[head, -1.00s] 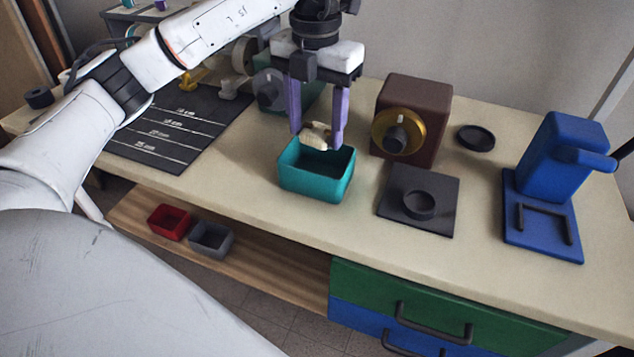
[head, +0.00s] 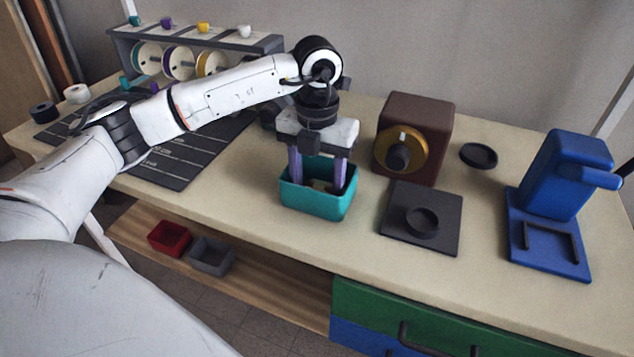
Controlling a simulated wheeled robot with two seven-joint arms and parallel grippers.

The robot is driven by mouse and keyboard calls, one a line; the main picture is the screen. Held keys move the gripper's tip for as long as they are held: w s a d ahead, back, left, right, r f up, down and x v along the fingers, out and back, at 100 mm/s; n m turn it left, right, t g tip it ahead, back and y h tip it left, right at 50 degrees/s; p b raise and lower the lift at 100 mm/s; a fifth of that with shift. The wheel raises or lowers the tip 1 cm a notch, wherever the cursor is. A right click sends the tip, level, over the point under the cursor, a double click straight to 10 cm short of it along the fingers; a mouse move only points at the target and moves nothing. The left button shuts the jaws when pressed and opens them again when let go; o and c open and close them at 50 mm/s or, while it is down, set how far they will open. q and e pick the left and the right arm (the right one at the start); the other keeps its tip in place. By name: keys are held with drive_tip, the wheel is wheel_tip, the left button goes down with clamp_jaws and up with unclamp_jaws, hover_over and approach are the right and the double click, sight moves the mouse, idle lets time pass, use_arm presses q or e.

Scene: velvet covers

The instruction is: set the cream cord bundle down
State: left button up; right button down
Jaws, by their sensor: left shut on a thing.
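My left gripper (head: 319,184) points straight down with its purple fingers inside the teal open box (head: 317,205) on the bench. It is shut on the cream cord bundle (head: 320,186), which shows only as a small pale patch between the fingers, inside the box walls. The box's front wall hides the bundle's lower side, so I cannot tell whether it touches the box floor. My right gripper is not in the picture.
A brown box with a gold dial (head: 420,135) stands right of the teal box. A dark plate with a round cup (head: 421,220) and a blue press (head: 562,190) are further right. A spool rack (head: 240,42) and black marked mat (head: 190,160) are at left.

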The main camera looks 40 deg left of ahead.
use_arm(q)
drive_tip(key=o, duration=0.7)
drive_tip(key=shift+f, duration=0.1)
drive_tip(key=shift+o, duration=0.2)
drive_tip(key=shift+r, duration=0.3)
wheel_tip(320, 180, up, 12)
drive_tip(key=shift+p, duration=0.35)
drive_tip(key=shift+f, duration=0.15)
